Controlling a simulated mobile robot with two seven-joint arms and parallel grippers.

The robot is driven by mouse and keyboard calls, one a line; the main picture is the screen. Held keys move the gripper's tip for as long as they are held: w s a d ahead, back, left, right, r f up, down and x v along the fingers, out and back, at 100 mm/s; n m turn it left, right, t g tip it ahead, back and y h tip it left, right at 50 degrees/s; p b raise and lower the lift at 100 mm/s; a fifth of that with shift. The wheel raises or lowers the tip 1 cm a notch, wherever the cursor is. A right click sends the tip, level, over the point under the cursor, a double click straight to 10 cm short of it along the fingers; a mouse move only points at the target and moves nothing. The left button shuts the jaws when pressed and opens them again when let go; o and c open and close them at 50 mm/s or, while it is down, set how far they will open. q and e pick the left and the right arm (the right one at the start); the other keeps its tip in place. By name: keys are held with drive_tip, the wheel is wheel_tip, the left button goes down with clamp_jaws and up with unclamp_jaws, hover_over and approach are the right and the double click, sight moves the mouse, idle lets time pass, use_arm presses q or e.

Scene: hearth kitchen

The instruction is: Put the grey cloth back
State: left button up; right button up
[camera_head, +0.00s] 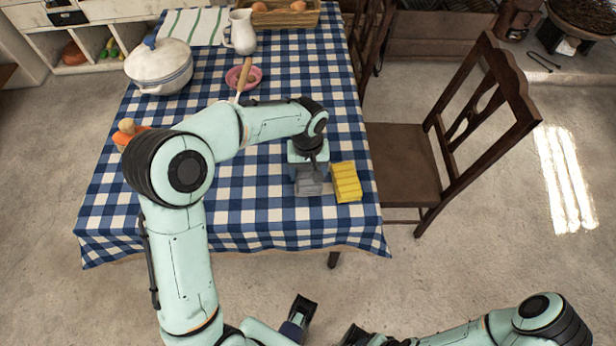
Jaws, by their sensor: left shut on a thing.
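The grey cloth (306,189) is a small, light grey piece low at the front right of the checked table, just left of a yellow block-shaped thing. My left gripper (311,179) points down over it and is shut on it. The fingers and wrist hide part of the cloth, and I cannot tell whether it touches the table.
The yellow thing (346,182) lies close beside the gripper. A white pot (160,68), white jug (241,33), pink bowl (236,78) and striped towel (190,26) are farther back. A wooden chair (405,165) stands right of the table. The tabletop's front left is clear.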

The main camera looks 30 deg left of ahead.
sight(308, 173)
use_arm(q)
drive_tip(key=shift+f, duration=1.75)
drive_tip(key=shift+f+b, duration=0.15)
drive_tip(key=shift+b, duration=0.15)
drive_tip(key=o, duration=1)
drive_tip(key=shift+r, duration=0.35)
wheel_tip(308, 173, up, 12)
drive_tip(key=shift+f+p, duration=0.15)
drive_tip(key=shift+p, duration=0.75)
